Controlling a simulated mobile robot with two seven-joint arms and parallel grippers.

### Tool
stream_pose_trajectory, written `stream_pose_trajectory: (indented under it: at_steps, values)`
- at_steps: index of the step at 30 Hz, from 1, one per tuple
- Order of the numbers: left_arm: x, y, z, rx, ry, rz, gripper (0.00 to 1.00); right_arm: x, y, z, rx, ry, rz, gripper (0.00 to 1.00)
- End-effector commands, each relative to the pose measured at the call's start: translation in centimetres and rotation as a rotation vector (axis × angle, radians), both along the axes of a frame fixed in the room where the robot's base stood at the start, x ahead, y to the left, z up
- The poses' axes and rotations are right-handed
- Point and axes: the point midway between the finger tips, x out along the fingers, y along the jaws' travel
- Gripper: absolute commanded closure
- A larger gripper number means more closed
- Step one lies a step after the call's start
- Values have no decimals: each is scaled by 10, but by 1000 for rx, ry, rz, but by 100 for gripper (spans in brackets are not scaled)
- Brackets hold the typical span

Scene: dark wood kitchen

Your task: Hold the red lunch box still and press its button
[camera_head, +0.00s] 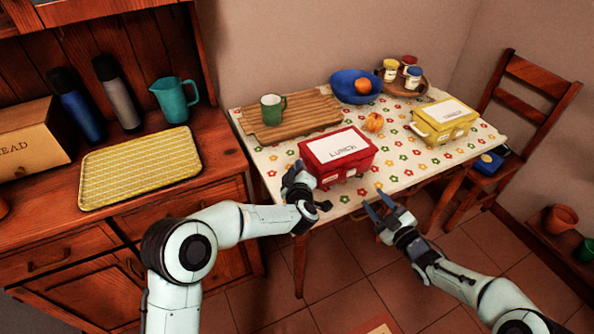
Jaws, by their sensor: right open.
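The red lunch box (339,164) stands closed and upright at the front edge of the table, with a white lid label reading LUNCH. Small pale parts show on its front face, but I cannot tell which is the button. My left gripper (300,180) is at the box's left front corner, close to or touching it. Its finger gap is hard to make out. My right gripper (378,200) is open and empty, in front of the box's right front corner and apart from it.
A yellow lunch box (443,121) stands at the table's right. An orange pumpkin-like item (373,122), cutting board (312,110) with a green mug (272,109), blue bowl (345,86) and jars lie behind. A chair (535,90) stands at right.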

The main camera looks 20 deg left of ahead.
Motion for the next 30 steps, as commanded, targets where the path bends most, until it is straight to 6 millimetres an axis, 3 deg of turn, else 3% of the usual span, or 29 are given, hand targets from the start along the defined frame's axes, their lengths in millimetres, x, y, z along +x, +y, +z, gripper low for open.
stream_pose_trajectory:
  at_steps: [1, 2, 5, 9, 17, 30]
  values:
    - [0, 0, 0, 0, 0, 0, 91, 0, 0, 0, 0, 0, 0, 57]
    - [0, 0, 0, 0, 0, 0, 100, 0, 0, 0, 0, 0, 0, 57]
    - [0, 0, 0, 0, 1, 1, 100, 0, 0, 0, 0, 0, 0, 57]
    - [0, 0, -1, 1, 1, 0, 100, 0, -1, 0, 16, 15, 0, 100]
    - [-1, 0, -1, 1, 2, 1, 100, -6, -8, 0, 277, 272, -2, 100]
    - [-1, 0, -2, 1, 4, 1, 100, -24, -25, 0, 1016, 989, -2, 100]
